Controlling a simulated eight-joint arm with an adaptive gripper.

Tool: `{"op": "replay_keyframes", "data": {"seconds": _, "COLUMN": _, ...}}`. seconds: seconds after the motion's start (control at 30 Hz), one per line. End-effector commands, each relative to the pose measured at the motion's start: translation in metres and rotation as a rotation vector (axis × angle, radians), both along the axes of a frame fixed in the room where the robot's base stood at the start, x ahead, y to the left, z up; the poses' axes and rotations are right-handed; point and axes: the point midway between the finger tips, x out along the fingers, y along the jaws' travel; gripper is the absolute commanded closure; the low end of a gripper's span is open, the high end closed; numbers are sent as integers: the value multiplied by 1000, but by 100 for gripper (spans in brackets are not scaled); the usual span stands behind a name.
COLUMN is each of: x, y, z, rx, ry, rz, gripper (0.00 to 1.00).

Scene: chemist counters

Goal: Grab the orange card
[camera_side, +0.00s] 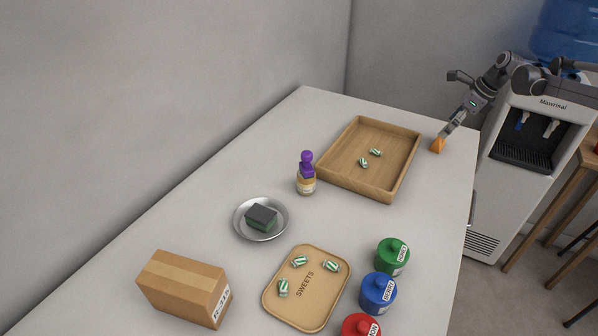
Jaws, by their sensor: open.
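A small orange thing (437,145), which looks like the orange card, stands at the far right of the counter, just right of the wooden tray. My gripper (445,133) is right above it, at its upper right, with the fingers pointing down towards it. The gripper is open. The fingertips are small here, and I cannot tell whether they touch the orange thing or surround it.
The wooden tray (398,178) holds two striped sweets. A purple-topped bottle (306,175), metal bowl (282,232) with a sponge, sweets board (302,318), cardboard box (185,287) and green (392,255), blue (377,292) and red (360,328) jars stand nearer. The water dispenser (535,150) is at right.

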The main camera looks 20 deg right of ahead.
Motion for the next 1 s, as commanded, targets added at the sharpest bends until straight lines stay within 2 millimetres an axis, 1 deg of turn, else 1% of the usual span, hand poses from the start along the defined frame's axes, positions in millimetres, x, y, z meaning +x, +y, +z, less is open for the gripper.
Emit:
{"op": "replay_keyframes", "data": {"seconds": 0.1, "x": 5, "y": 2, "z": -18, "rx": 0, "ry": 0, "rz": 1, "gripper": 6}}
{"op": "replay_keyframes", "data": {"seconds": 0.2, "x": 9, "y": 4, "z": -30, "rx": 0, "ry": 0, "rz": 1, "gripper": 6}}
{"op": "replay_keyframes", "data": {"seconds": 0.3, "x": 11, "y": 6, "z": -38, "rx": -1, "ry": -1, "rz": 0, "gripper": 6}}
{"op": "replay_keyframes", "data": {"seconds": 0.57, "x": 12, "y": 7, "z": -41, "rx": 0, "ry": 0, "rz": 0, "gripper": 6}}
{"op": "replay_keyframes", "data": {"seconds": 0.6, "x": 12, "y": 7, "z": -41, "rx": 0, "ry": 0, "rz": 0, "gripper": 9}}
{"op": "replay_keyframes", "data": {"seconds": 0.63, "x": 12, "y": 7, "z": -41, "rx": 0, "ry": 0, "rz": 0, "gripper": 17}}
{"op": "replay_keyframes", "data": {"seconds": 0.77, "x": 12, "y": 7, "z": -41, "rx": 0, "ry": 0, "rz": 0, "gripper": 41}}
{"op": "replay_keyframes", "data": {"seconds": 0.8, "x": 12, "y": 7, "z": -40, "rx": 0, "ry": 0, "rz": 0, "gripper": 45}}
{"op": "replay_keyframes", "data": {"seconds": 1.0, "x": 12, "y": 7, "z": -40, "rx": 0, "ry": 0, "rz": 0, "gripper": 45}}
